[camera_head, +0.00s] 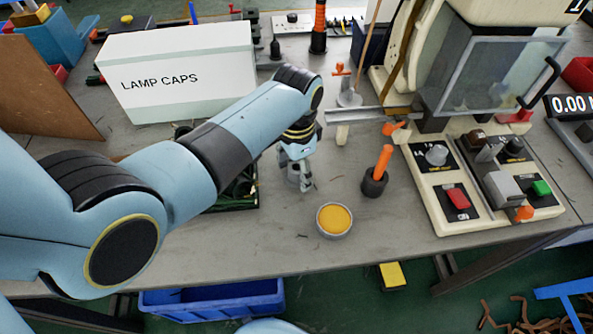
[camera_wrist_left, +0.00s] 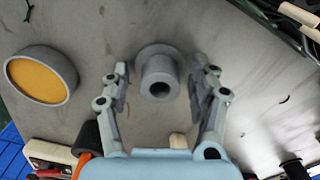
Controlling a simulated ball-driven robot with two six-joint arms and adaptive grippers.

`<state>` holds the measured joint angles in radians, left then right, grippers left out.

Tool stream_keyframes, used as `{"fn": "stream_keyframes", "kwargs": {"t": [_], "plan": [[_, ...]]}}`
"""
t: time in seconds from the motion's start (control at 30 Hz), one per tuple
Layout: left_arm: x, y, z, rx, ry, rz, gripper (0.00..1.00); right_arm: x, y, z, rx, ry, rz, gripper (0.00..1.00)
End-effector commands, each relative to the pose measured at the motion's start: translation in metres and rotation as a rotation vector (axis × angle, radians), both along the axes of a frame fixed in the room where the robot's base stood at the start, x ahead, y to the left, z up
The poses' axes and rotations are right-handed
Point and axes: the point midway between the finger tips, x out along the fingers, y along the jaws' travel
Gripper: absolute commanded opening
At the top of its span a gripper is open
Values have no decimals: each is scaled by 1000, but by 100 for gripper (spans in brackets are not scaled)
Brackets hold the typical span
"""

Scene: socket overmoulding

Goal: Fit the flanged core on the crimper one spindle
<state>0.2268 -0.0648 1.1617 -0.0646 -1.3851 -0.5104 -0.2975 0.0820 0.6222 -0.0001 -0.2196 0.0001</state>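The grey flanged core (camera_wrist_left: 160,76) stands on the bench in the left wrist view, flange down, with its round bore facing the camera. My left gripper (camera_wrist_left: 162,82) is open, one finger on each side of the core, with small gaps visible. In the head view my left gripper (camera_head: 296,178) points down at the bench, and I cannot make out the core there. A cream machine marked 1 (camera_head: 481,12), with a clear guard, stands at the back right. I cannot clearly pick out its spindle. My right gripper is in neither view.
A round dish with an orange pad (camera_head: 334,220) and a dark holder with an orange-handled tool (camera_head: 375,180) stand right of the gripper. A control panel (camera_head: 470,215) lies further right. The LAMP CAPS box (camera_head: 180,70) and a dark tray (camera_head: 235,205) lie left.

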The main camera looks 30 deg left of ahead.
Motion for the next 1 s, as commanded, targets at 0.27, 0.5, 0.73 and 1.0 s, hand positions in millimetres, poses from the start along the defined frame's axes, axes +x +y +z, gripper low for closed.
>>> {"fn": "stream_keyframes", "kwargs": {"t": [0.27, 0.5, 0.73, 1.0], "plan": [[0, 0, 0, -1, 1, 0, 24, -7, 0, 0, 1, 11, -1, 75], [-1, 0, 0, 0, 1, 0, 12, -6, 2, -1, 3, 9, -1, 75], [0, -1, 16, -1, -1, 0, 12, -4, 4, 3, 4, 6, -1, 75], [1, -1, 73, -2, -3, 1, 12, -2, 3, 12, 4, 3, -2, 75]]}}
